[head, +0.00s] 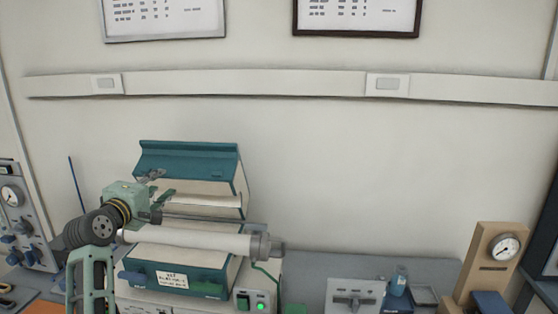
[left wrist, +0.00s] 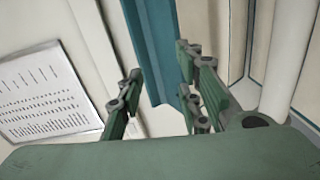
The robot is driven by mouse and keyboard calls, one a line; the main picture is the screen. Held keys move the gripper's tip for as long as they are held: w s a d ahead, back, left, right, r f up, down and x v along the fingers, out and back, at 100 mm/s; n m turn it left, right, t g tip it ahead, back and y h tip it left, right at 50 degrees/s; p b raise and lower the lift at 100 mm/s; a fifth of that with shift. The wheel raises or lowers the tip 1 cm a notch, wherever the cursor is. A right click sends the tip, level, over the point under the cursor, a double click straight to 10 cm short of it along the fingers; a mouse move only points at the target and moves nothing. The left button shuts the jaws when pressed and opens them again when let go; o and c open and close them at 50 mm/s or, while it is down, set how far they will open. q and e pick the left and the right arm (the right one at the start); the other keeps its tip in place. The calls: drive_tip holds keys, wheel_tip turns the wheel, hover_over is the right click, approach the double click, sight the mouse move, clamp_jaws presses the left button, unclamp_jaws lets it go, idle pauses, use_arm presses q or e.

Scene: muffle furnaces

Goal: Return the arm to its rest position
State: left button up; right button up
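My left gripper (head: 160,184) is in front of the teal and cream tube furnace (head: 205,273), at the height of its raised lid (head: 188,160). Its two fingers are apart with nothing between them. The left wrist view also shows the open fingers of my left gripper (left wrist: 160,88), with a teal furnace edge (left wrist: 163,50) behind them. My left arm comes in from the lower left and hides part of the furnace's left side. My right gripper is not in view.
A white tube (head: 190,242) with a metal end lies across the furnace, just below my gripper. A gauge panel (head: 20,215) is at left, a wooden gauge stand (head: 490,265) at right.

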use_arm(q)
drive_tip(key=s+d+f+m+g, duration=0.25)
drive_tip(key=s+f, duration=0.25)
drive_tip(key=f, duration=0.4)
drive_tip(key=s+d+f+m+g, duration=0.2)
drive_tip(key=s+d+f+m, duration=0.25)
drive_tip(key=f, duration=0.35)
drive_tip(key=s+d+f+m+g, duration=0.25)
drive_tip(key=s+f, duration=0.35)
drive_tip(key=f, duration=0.3)
drive_tip(key=s+d+f+m+g, duration=0.2)
drive_tip(key=s+d+f+m, duration=0.15)
drive_tip(key=s, duration=0.75)
drive_tip(key=s+d+f+m+g, duration=0.25)
drive_tip(key=s+f, duration=0.25)
drive_tip(key=s, duration=0.5)
drive_tip(key=s+d+f+m+g, duration=0.2)
drive_tip(key=s+f+m, duration=0.15)
drive_tip(key=s, duration=0.75)
wheel_tip(320, 180, down, 28)
drive_tip(key=s+g+b, duration=0.1)
drive_tip(key=g+b, duration=0.1)
drive_tip(key=s+a+f+y+b, duration=0.1)
drive_tip(key=s+a+f+b, duration=0.1)
drive_tip(key=s+f, duration=1.5)
drive_tip(key=shift+s+a+f+g, duration=0.15)
drive_tip(key=shift+a+f+g, duration=0.25)
drive_tip(key=shift+f, duration=0.3)
